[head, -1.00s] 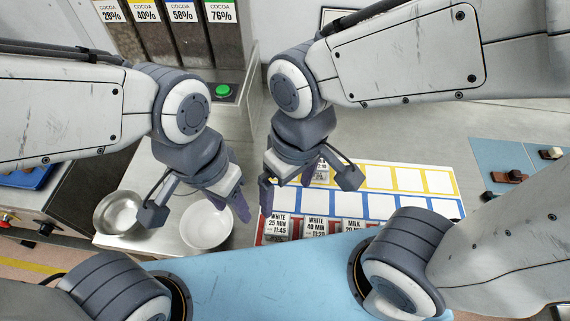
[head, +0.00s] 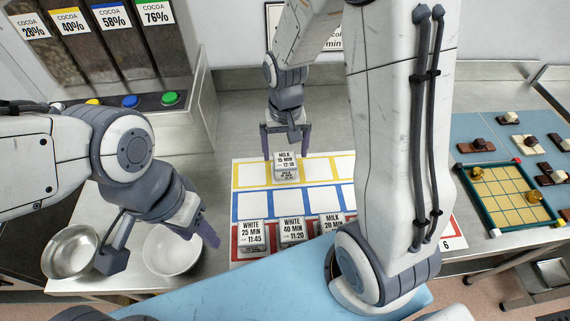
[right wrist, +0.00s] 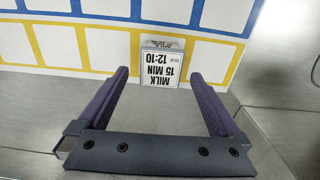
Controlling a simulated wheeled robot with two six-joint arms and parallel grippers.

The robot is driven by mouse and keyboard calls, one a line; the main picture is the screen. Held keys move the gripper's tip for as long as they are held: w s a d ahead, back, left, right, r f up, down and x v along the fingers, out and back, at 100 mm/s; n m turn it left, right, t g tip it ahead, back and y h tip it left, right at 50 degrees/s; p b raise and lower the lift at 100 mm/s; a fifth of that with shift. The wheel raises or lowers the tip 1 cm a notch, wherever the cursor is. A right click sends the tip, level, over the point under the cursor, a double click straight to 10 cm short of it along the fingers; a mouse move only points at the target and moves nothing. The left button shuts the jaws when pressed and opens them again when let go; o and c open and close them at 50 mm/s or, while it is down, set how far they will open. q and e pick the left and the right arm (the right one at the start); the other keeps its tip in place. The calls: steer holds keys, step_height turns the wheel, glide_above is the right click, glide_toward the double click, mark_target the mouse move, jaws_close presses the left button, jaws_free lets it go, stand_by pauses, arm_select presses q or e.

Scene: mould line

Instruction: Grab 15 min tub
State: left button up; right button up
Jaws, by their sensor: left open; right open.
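The 15 min tub (head: 286,166), labelled milk, 15 min, 12:10, stands in a yellow-outlined cell in the back row of the board. It also shows in the right wrist view (right wrist: 162,62), upside down, ahead of and between the fingers. My right gripper (head: 286,150) is open above and behind this tub, with a finger to each side; the wrist view shows the jaws (right wrist: 160,85) empty. My left gripper (head: 160,255) is open and empty over the bowls at the left.
The front red row holds tubs marked white 25 min (head: 251,237), white 40 min (head: 292,232) and milk 20 min (head: 332,226). A white bowl (head: 172,262) and a metal bowl (head: 70,252) stand at left. Chocolates and a green-framed grid (head: 507,192) lie at right.

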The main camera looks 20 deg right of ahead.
mark_target(285, 159)
step_height(285, 159, down, 5)
steer(key=shift+f+p, duration=0.1)
steer(key=shift+p, duration=0.2)
steer(key=c, duration=1.4)
steer(key=shift+c, duration=0.2)
steer(key=shift+r, duration=0.2)
steer(key=shift+r, duration=0.6)
step_height(285, 159, up, 3)
steer(key=shift+r+b, duration=0.1)
steer(key=shift+b, duration=0.2)
steer(key=s+d+r, duration=0.6)
steer(key=s, duration=0.3)
step_height(285, 159, up, 7)
steer(key=s+p, duration=0.1)
steer(key=p, duration=0.5)
steer(key=shift+r, duration=0.2)
